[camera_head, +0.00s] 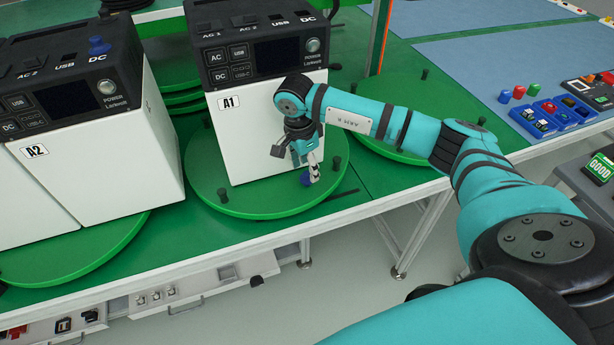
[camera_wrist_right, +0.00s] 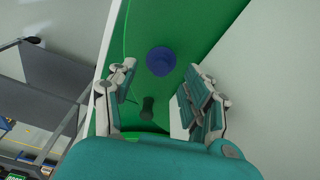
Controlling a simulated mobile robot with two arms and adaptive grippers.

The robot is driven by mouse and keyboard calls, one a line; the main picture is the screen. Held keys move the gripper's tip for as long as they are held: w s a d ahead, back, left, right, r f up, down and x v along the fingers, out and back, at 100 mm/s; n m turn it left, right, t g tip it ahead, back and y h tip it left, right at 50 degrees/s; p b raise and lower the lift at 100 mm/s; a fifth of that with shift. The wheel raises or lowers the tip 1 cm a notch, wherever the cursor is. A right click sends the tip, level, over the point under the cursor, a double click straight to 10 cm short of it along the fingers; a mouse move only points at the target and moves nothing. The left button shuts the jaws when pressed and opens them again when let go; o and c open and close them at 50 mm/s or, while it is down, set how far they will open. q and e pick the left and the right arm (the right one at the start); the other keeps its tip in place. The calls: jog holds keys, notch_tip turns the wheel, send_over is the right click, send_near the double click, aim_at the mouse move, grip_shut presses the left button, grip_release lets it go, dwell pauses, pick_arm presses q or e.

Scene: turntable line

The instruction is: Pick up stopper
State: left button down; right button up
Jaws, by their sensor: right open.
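A blue stopper (camera_head: 305,179) stands on the green turntable (camera_head: 250,207) in front of the white power unit labelled A1 (camera_head: 250,130). My right gripper (camera_head: 315,171) points down right beside it and partly covers it in the head view. In the right wrist view the blue stopper (camera_wrist_right: 160,61) shows beyond the gap between the two spread fingers of the right gripper (camera_wrist_right: 162,78). The fingers are open and hold nothing. Another blue stopper (camera_head: 98,45) sits on top of the unit labelled A2 (camera_head: 110,150). My left gripper is not in view.
Dark pegs (camera_head: 222,195) stand near the turntable's rim, one (camera_head: 337,163) close to the right gripper. The A1 unit's wall rises close behind the gripper. Blue trays (camera_head: 545,117) and small coloured parts (camera_head: 519,92) lie on the table at right.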

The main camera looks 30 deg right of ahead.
aim_at(306, 174)
jog(key=shift+d+f+p, duration=0.1)
jog(key=shift+f+p, duration=0.25)
jog(key=shift+f, duration=1.65)
jog(key=c, duration=0.7)
jog(key=shift+r, duration=0.1)
jog(key=shift+r, duration=0.5)
notch_tip(306, 174, up, 2)
jog(key=shift+r+b, duration=0.2)
jog(key=shift+b, duration=0.5)
jog(key=s+b, duration=0.1)
jog(key=s, duration=0.4)
jog(key=s+r+b, duration=0.1)
jog(key=s, duration=0.4)
jog(key=s+b, duration=0.1)
jog(key=s, duration=0.5)
jog(key=shift+d+r, duration=0.15)
jog(key=shift+r, duration=0.1)
